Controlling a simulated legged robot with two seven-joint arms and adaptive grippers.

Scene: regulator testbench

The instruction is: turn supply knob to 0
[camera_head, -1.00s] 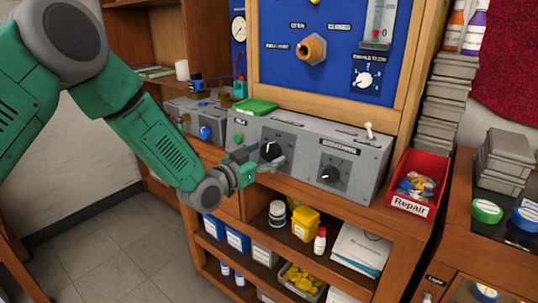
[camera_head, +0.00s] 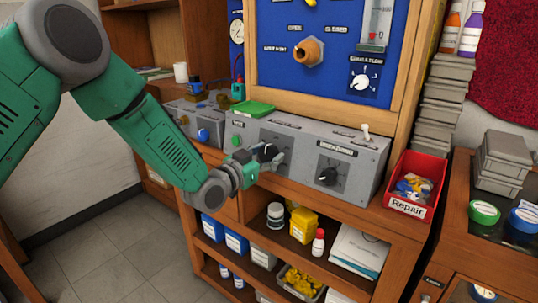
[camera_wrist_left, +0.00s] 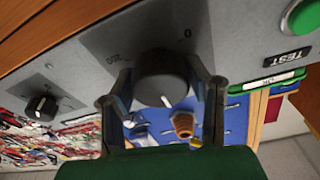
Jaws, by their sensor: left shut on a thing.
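The supply knob is a round black dial on the grey control box (camera_head: 355,160). In the left wrist view the knob (camera_wrist_left: 163,82) sits between my fingers, its white pointer line facing the picture's bottom edge. The printed 0 and 200 marks show above it, to the right and left. In the head view my left gripper (camera_head: 271,156) covers most of the knob. It also shows in the left wrist view (camera_wrist_left: 160,72), shut on the knob with one finger on each side. My right gripper is not in view.
A second black knob (camera_head: 329,176) is on the same box, to the right. A green button (camera_wrist_left: 302,17) is beside the gripped knob. A red Repair bin (camera_head: 416,181) stands to the right.

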